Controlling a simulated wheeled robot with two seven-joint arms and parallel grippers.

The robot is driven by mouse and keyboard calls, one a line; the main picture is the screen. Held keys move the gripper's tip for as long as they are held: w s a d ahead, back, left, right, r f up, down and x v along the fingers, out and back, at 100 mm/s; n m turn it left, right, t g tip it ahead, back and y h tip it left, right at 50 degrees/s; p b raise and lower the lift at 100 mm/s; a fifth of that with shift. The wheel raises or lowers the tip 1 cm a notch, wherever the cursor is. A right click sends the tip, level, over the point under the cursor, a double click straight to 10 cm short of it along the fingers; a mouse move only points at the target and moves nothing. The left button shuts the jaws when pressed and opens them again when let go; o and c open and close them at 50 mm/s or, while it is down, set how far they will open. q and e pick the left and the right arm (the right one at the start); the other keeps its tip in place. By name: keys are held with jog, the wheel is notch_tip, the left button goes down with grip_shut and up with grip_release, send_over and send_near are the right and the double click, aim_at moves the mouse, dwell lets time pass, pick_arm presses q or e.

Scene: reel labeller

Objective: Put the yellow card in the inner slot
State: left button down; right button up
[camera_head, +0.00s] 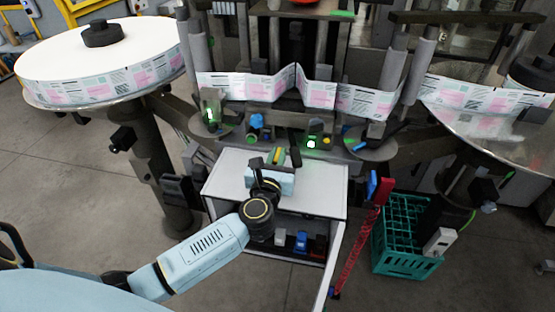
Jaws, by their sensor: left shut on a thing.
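My left gripper (275,161) is over the white cabinet top, its dark fingers on either side of a small yellow and green patch. It is shut on the yellow card (275,157), of which only a narrow strip shows. I cannot tell whether the card touches the holder. My right gripper is not in view.
The white cabinet top (326,196) is clear to the right. Below it is an open compartment with small coloured items (300,241) and an open door (332,270). A teal crate (405,262) stands right. The labeller, with its label web (250,86) and reel (100,62), is behind.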

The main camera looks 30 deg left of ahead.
pick_arm(q)
notch_tip(320, 180, up, 8)
jog(key=shift+r+p, duration=0.1)
jog(key=shift+p, duration=1.05)
jog(key=shift+s+d+r, duration=0.1)
jog(key=shift+s, duration=0.05)
jog(key=s+d+f+m+h+b, duration=0.2)
jog(key=s+d+f+h+b, duration=0.2)
jog(key=s+f+b, duration=0.3)
jog(key=s+b, duration=0.2)
jog(key=s, duration=0.1)
jog(key=shift+d+m+t, duration=0.3)
jog(key=shift+d+m, duration=0.1)
